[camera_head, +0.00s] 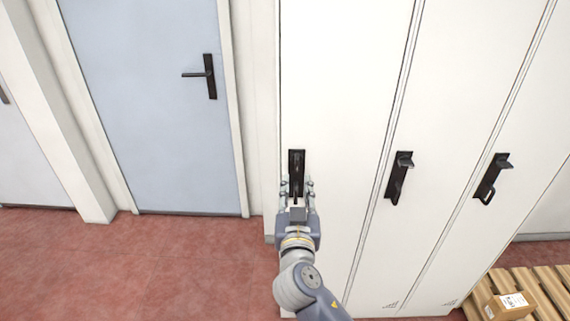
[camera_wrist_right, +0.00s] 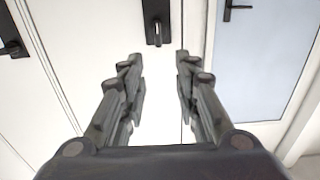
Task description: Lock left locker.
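The left locker (camera_head: 340,80) is a tall white door with a black handle (camera_head: 296,160) on a dark plate. My right gripper (camera_head: 298,187) is in front of this handle, at its lower part, and partly hides it. In the right wrist view the two fingers of my right gripper (camera_wrist_right: 157,58) are apart with nothing between them. The black handle (camera_wrist_right: 157,25) shows there beyond the fingertips, lined up with the gap. I cannot tell whether the gripper touches it. My left gripper is not in view.
Two more white lockers with black handles (camera_head: 399,178) (camera_head: 491,178) stand to the right. A blue-grey door (camera_head: 150,100) with a black lever (camera_head: 204,75) is at left. A cardboard box (camera_head: 497,298) lies on a wooden pallet (camera_head: 548,290) at bottom right. Red floor (camera_head: 130,265) is clear at left.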

